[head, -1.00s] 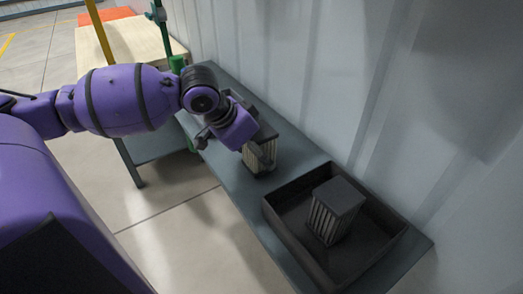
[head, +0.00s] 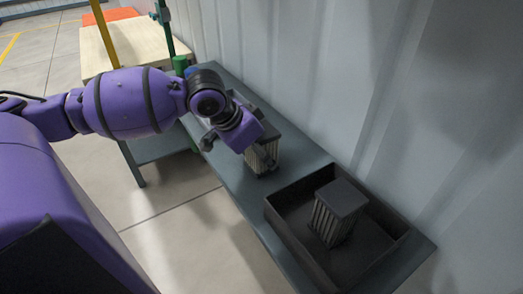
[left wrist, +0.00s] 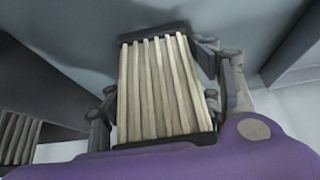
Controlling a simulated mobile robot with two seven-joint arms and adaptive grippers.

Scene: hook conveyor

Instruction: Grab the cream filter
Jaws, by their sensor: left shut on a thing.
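The cream filter (left wrist: 160,88) has pleated cream sides and dark end caps. In the head view the filter (head: 262,155) is on the grey bench (head: 205,150), partly hidden by my left gripper. My left gripper (left wrist: 165,95) is shut on it, with a finger on each side in the left wrist view. In the head view the left gripper (head: 262,150) comes down over the filter from the left. I cannot tell whether the filter is clear of the bench. My right gripper is not in view.
A dark tray (head: 288,243) stands on the near end of the bench and holds another filter (head: 333,220) with a dark cap. A corrugated wall (head: 320,80) runs along the right side of the bench. A light wooden table (head: 135,45) is at the back.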

